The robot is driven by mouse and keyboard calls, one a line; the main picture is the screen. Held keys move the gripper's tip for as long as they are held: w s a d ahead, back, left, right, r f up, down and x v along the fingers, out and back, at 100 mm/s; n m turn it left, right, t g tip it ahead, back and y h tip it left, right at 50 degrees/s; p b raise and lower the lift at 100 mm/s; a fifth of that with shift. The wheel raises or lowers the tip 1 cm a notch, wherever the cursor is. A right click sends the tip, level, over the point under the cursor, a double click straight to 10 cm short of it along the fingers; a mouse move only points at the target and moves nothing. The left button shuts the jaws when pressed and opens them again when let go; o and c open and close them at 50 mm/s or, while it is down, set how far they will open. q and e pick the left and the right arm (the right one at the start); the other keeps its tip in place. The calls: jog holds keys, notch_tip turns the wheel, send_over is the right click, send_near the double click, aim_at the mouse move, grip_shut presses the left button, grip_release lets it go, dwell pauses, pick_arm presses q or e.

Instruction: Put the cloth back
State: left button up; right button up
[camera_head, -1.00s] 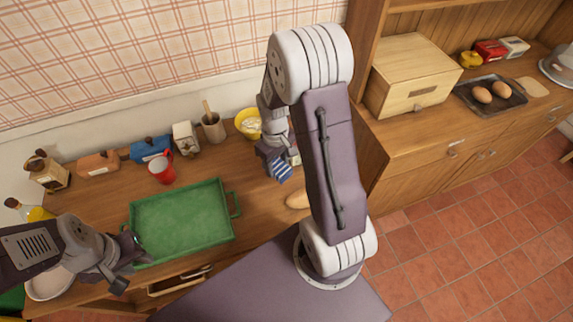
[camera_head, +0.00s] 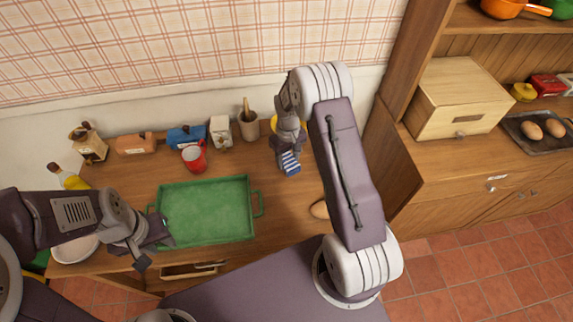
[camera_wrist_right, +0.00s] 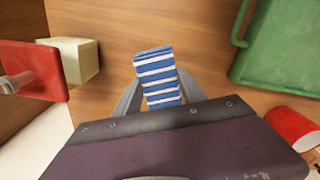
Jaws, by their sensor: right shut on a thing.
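The cloth (camera_head: 290,163) is small, folded and striped blue and white. My right gripper (camera_head: 287,150) is shut on it above the table, right of the green tray. In the right wrist view the cloth (camera_wrist_right: 158,78) sits between the two grey fingers, with bare wood behind it. My left gripper (camera_head: 150,250) is at the left end of the green tray (camera_head: 207,239); its fingertips are too unclear to tell open from shut.
A red mug (camera_head: 194,157), a utensil pot (camera_head: 247,126) and several containers line the wall. A yellow bowl (camera_head: 274,123) is mostly hidden behind my right gripper. A bread roll (camera_head: 319,209) lies near my right arm. A sideboard with a wooden box (camera_head: 458,97) stands at the right.

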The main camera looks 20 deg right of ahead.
aim_at(287, 166)
jog(key=shift+w+f, duration=0.25)
jog(key=shift+w, duration=0.05)
jog(key=shift+f, duration=2)
jog(key=shift+f, duration=0.1)
jog(key=shift+f, duration=0.1)
jog(key=o, duration=1.3)
